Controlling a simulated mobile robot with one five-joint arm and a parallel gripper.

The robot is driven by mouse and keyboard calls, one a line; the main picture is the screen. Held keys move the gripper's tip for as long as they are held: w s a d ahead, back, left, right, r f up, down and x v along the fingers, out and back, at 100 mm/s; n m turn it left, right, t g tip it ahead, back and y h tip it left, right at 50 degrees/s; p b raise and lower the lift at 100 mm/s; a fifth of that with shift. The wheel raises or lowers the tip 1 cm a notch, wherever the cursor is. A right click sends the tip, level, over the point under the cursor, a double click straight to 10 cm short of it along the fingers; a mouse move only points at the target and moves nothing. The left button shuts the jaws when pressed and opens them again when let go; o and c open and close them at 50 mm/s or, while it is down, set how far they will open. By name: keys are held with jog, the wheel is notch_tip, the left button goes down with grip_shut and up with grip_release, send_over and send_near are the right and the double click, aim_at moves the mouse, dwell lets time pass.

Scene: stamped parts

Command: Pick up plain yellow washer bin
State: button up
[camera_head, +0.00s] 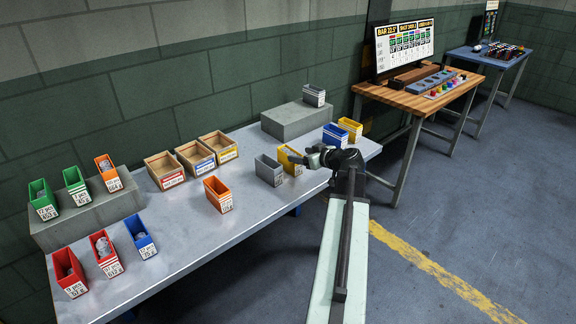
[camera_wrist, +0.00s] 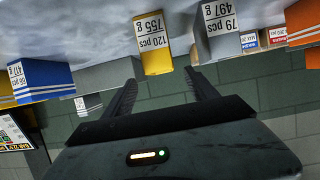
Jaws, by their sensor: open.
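A yellow bin (camera_head: 288,161) stands on the grey bench beside a grey bin, with grey contents showing inside. In the wrist view, which is upside down, this yellow bin (camera_wrist: 153,60) carries a white label reading 120 pcs, 755 g. My gripper (camera_head: 314,158) is just right of it in the head view. In the wrist view my gripper (camera_wrist: 162,90) has its two fingers spread, with the yellow bin beyond the gap and nothing between them. A second yellow bin (camera_head: 350,127) stands farther back, beside a blue bin.
The grey bin (camera_head: 268,170) stands close on the left of the yellow bin. The blue bin (camera_head: 335,136) stands behind my gripper. A raised grey block (camera_head: 290,122) lies behind, with another grey bin (camera_head: 314,96) on it. An orange bin (camera_head: 218,194) stands farther left.

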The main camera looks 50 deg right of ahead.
aim_at(290, 152)
jog(key=b+x, duration=0.2)
jog(key=x, duration=0.5)
jog(key=shift+w+r, duration=0.1)
jog(key=shift+w, duration=0.2)
jog(key=shift+s+r, duration=0.1)
jog(key=shift+c, duration=0.9)
grip_shut()
